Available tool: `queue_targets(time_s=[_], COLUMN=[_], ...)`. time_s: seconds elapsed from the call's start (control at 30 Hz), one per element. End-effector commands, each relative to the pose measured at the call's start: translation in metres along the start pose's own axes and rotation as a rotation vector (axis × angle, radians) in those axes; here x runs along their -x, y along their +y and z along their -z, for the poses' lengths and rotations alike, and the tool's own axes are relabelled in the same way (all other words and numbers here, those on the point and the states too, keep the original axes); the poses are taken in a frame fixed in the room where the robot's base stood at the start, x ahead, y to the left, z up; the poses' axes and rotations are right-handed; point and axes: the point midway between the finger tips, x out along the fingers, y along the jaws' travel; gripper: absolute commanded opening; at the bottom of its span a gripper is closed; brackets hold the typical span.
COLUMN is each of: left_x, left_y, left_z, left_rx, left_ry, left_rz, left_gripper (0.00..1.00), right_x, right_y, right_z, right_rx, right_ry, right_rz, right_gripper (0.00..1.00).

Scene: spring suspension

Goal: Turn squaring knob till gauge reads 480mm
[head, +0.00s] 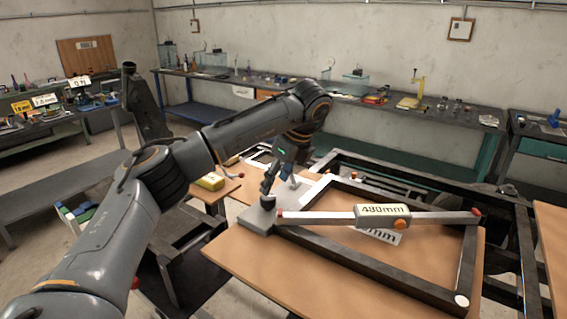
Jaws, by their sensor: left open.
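My left arm reaches in from the left, and my left gripper (266,193) points down over a grey block (257,219) at the near left corner of a dark metal frame. The gripper is open. Any squaring knob beneath its fingers is hidden or too small to make out. A gauge bar (325,217) with red ends lies across the frame. An orange knob (399,224) sits at the display's lower right. My right gripper is out of view.
The dark frame (365,270) lies on a brown tabletop (240,257). A white card marked mm (383,236) is partly hidden behind the display. A yellow box (210,181) and a red-tipped lever (240,175) are left of the gripper. Cluttered benches line the walls.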

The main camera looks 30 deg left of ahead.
Motion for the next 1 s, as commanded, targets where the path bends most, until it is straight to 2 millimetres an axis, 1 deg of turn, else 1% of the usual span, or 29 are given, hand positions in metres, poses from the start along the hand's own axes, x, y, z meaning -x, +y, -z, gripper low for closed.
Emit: queue_targets(time_s=[0.03, 0.2, 0.3, 0.4, 0.57, 1.0], left_x=[0.012, 0.040, 0.052, 0.059, 0.062, 0.062], left_y=[-0.001, -0.001, -0.001, 0.000, 0.000, 0.000], left_z=[-0.001, -0.001, 0.000, -0.001, 0.000, 0.000], left_rx=[0.001, 0.002, 0.001, 0.001, 0.001, 0.000], left_ry=[-0.003, -0.002, -0.002, -0.001, 0.001, 0.000], left_rz=[0.005, 0.002, 0.002, 0.000, -0.002, -0.001], left_gripper=[0.62, 0.62, 0.62, 0.62, 0.62, 0.62], right_x=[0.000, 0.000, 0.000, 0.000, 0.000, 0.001], right_y=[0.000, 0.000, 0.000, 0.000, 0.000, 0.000], right_z=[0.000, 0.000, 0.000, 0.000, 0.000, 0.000], right_rx=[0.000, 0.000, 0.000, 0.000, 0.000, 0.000], right_ry=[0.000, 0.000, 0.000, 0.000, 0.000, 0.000], right_rz=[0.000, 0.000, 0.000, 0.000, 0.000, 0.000], right_gripper=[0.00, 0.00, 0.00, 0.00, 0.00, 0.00])
